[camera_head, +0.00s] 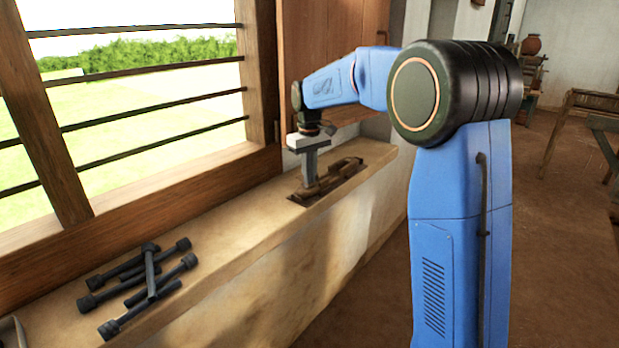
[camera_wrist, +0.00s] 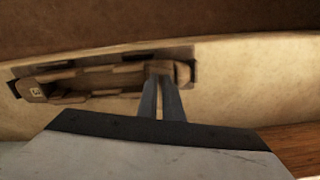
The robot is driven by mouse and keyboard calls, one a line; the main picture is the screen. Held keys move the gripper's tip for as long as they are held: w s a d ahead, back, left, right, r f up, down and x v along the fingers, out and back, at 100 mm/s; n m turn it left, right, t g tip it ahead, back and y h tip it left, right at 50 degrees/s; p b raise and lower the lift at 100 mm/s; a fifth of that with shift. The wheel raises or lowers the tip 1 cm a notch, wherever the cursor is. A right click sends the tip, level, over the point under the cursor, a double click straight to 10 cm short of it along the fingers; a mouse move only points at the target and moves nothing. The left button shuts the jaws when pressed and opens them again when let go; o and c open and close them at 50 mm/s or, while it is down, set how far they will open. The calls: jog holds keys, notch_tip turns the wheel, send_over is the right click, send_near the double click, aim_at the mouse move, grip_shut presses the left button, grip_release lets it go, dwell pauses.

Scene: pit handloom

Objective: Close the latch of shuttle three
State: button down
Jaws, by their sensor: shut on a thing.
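A brown wooden shuttle (camera_wrist: 95,82) lies on a dark base plate (camera_wrist: 186,52) on the window sill. A small pale mark shows on its left end in the wrist view; I cannot read it clearly. In the wrist view both fingers of my gripper (camera_wrist: 160,85) are close together at the shuttle's right end, shut on a small part there. The fingers hide most of that part, and I cannot make out the latch's position.
Several dark bobbins (camera_head: 150,275) lie in a loose pile on the near part of the sill (camera_head: 225,235). A barred window (camera_head: 150,100) and a wooden shutter (camera_head: 330,45) stand behind. The sill between pile and shuttle is clear. Wooden furniture (camera_head: 590,105) stands far right.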

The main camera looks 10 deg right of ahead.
jog(key=m, duration=0.4)
jog(key=shift+m, duration=0.3)
jog(key=m, duration=0.3)
jog(key=shift+m, duration=0.4)
jog(key=m, duration=0.6)
jog(key=shift+m, duration=0.4)
jog(key=c, duration=2.2)
grip_release()
jog(key=shift+r, duration=0.15)
